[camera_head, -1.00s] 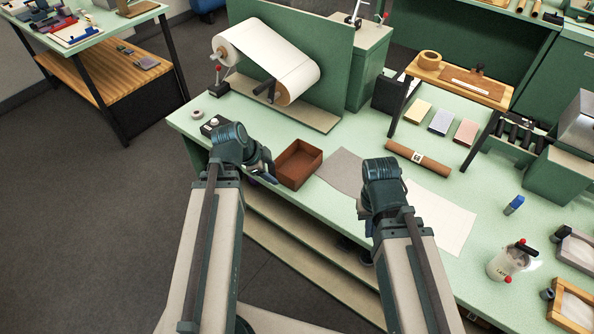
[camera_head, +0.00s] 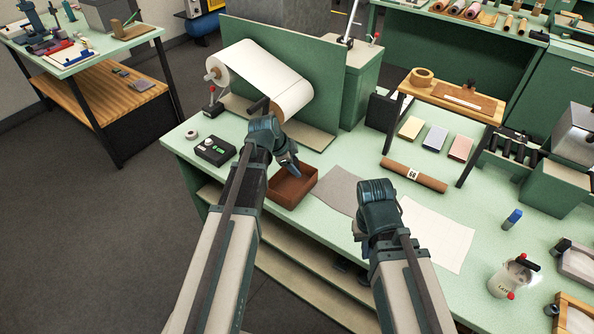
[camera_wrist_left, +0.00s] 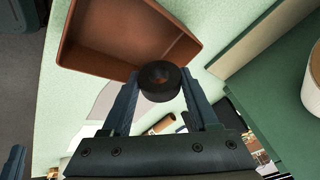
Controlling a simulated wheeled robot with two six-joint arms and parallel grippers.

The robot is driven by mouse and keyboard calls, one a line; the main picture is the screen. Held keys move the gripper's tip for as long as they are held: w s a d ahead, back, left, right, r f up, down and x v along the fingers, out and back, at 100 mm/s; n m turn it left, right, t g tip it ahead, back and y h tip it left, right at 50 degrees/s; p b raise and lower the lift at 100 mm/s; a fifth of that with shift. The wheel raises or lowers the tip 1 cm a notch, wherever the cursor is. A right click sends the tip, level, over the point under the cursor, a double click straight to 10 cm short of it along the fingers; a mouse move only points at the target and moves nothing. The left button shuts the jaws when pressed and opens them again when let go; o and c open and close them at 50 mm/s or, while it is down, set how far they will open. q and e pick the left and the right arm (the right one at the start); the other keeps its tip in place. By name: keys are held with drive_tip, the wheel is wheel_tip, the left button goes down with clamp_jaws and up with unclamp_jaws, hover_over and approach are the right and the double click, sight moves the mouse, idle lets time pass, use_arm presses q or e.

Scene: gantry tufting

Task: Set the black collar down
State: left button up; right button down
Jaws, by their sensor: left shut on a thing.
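The black collar (camera_wrist_left: 160,95) is a short dark ring with a round hole, seen between my left gripper's two fingers in the left wrist view. My left gripper (camera_wrist_left: 163,92) is shut on it. In the head view my left gripper (camera_head: 291,166) hangs over the back of the brown open tray (camera_head: 293,197); the collar cannot be made out there. In the left wrist view the collar overlaps the edge of the brown tray (camera_wrist_left: 90,58). My right gripper (camera_head: 360,232) is over the bench's front part, its fingers mostly hidden by its wrist.
A stand with a white paper roll (camera_head: 292,95) is behind the tray. A black box with a display (camera_head: 214,151) is to its left. A grey sheet (camera_head: 338,188) and a brown roll (camera_head: 414,175) lie to its right.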

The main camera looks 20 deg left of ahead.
use_arm(q)
drive_tip(key=shift+w+d, duration=0.1)
drive_tip(key=shift+w, duration=0.25)
drive_tip(key=b+x, duration=0.3)
drive_tip(key=shift+s+a+f, duration=0.1)
drive_tip(key=shift+s+a, duration=0.15)
drive_tip(key=shift+f+b, duration=0.35)
drive_tip(key=shift+f, duration=0.05)
drive_tip(key=shift+f+b, duration=0.6)
drive_tip(key=shift+b, duration=0.05)
drive_tip(key=o, duration=1.1)
drive_tip(key=shift+r, duration=0.1)
